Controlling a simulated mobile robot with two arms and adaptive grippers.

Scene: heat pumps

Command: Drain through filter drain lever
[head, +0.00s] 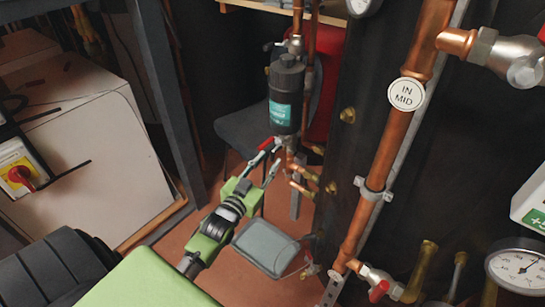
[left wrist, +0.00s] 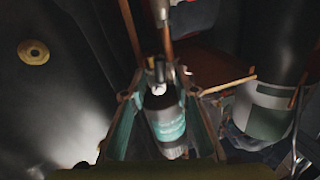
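The filter (head: 286,95) is a black upright cylinder with a teal label, mounted on copper pipework in the head view. It also shows in the left wrist view (left wrist: 165,122), framed between my fingers. A red lever (head: 267,144) shows just below and left of the filter's lower end. My left gripper (head: 265,164) is just below this lever, its two fingers spread with a gap between them. In the left wrist view the fingers (left wrist: 158,97) also stand apart. I cannot tell whether a finger touches the lever. My right gripper is not in view.
Copper pipes and brass fittings (head: 303,185) crowd the right side of the filter. A black panel carries a thick copper pipe (head: 385,150) and a gauge (head: 520,266). A white box (head: 85,140) stands left.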

